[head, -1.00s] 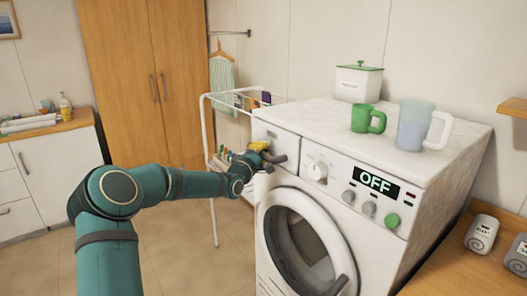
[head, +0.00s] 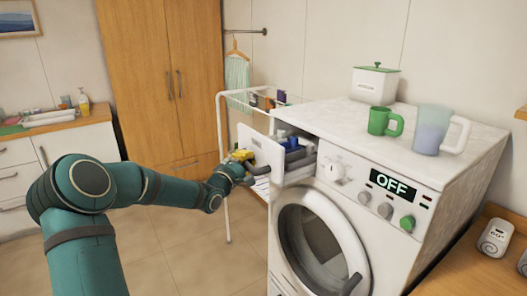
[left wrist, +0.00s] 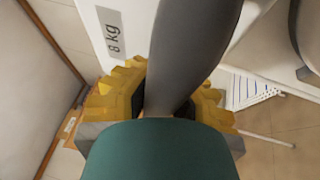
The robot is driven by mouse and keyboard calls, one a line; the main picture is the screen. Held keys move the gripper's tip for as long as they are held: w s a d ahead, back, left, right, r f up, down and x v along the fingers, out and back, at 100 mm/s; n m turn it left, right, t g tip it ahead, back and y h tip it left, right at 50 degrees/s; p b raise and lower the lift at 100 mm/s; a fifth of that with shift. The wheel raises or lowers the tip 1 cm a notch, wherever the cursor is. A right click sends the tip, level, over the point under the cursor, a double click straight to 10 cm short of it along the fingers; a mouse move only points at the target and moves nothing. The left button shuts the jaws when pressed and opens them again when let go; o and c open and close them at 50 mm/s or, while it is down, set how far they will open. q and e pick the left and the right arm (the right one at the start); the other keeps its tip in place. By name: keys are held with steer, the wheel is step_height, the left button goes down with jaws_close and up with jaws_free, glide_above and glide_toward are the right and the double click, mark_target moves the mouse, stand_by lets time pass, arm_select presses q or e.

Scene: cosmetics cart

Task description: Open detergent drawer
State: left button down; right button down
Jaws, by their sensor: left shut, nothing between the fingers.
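The detergent drawer (head: 256,140) at the washing machine's upper left is pulled out, and its inside with blue and dark parts shows behind the front panel. Its dark grey handle (head: 263,169) sits on the front. My left gripper (head: 243,157), with yellow fingertips, is shut right at the handle. In the left wrist view the yellow fingers (left wrist: 160,95) lie on both sides of a large grey bar, and the drawer front (left wrist: 82,14) with an "8 kg" label is behind. The fingertips' contact with the handle is hidden. My right gripper is out of view.
The washing machine (head: 355,230) has a closed round door and a display reading OFF. A green mug (head: 380,121), a jug (head: 430,128) and a white box (head: 375,84) stand on top. A white drying rack (head: 224,170) stands close behind the drawer.

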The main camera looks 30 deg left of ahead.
arm_select(q)
steer(key=s+a+p, duration=0.2)
steer(key=s, duration=0.3)
steer(key=shift+s+f, duration=0.25)
steer(key=shift+s, duration=0.05)
steer(key=shift+a, duration=0.1)
steer(key=c, duration=0.9)
jaws_free()
steer(key=shift+o, duration=0.5)
steer(key=shift+r, duration=0.1)
steer(key=s+f, duration=0.2)
steer(key=s, duration=0.9)
steer(key=shift+s, duration=0.4)
steer(key=shift+f, duration=0.1)
